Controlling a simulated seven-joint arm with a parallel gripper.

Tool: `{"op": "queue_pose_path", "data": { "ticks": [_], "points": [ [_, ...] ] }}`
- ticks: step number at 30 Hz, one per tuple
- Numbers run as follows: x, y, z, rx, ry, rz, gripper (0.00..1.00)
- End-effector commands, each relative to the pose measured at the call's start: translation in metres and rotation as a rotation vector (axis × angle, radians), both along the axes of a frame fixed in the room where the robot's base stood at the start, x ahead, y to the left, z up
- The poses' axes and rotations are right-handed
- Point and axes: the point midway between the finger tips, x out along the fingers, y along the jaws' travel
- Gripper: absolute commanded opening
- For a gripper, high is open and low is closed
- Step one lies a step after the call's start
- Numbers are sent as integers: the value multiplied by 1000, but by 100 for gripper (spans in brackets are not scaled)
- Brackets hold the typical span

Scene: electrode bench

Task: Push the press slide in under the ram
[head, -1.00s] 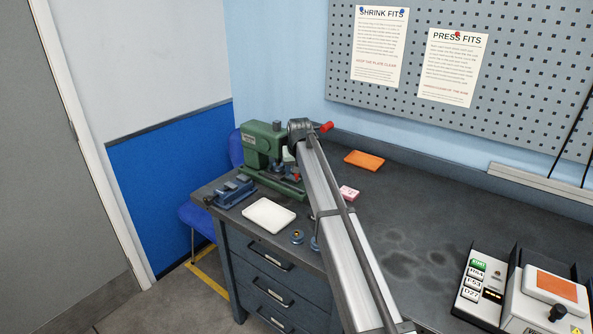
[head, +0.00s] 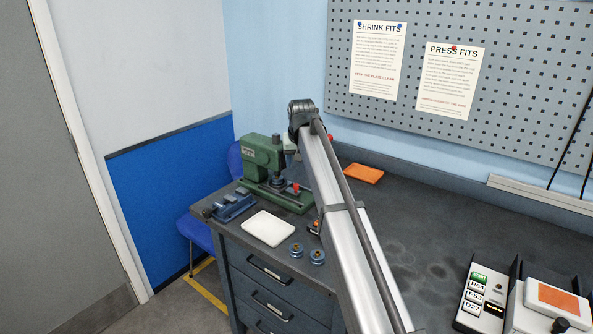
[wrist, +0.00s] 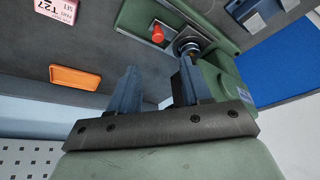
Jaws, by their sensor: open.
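The green press (head: 262,160) stands at the back left corner of the bench. A red knob (head: 295,187) stands on the slide at the press base; the same knob shows in the wrist view (wrist: 157,33). The ram (wrist: 187,46) shows as a round metal part beside it. My gripper (wrist: 158,68) is open and empty, its two blue-grey fingers apart, above the press base. In the wrist view the knob appears just beyond the gap between the fingertips, apart from them. In the head view the gripper is hidden behind my arm. How far in the slide sits I cannot tell.
A white tray (head: 268,228) and a blue vise-like tool (head: 233,207) lie in front of the press. Two blue round parts (head: 307,254) sit near the bench edge. An orange tray (head: 363,173) lies behind my arm. A pink tag (wrist: 60,10) shows in the wrist view.

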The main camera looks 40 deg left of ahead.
Motion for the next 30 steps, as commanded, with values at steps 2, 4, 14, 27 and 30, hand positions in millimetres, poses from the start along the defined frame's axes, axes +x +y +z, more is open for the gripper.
{"op": "queue_pose_path", "data": {
  "ticks": [2,4,14,27,30],
  "points": [
    [-2,-2,8,1,-1,0,48],
    [-4,-4,12,0,0,0,48],
    [-5,-5,17,-1,1,0,48],
    [-1,-9,17,-1,-2,-4,48],
    [18,-26,15,-5,-18,-21,48]
  ]
}}
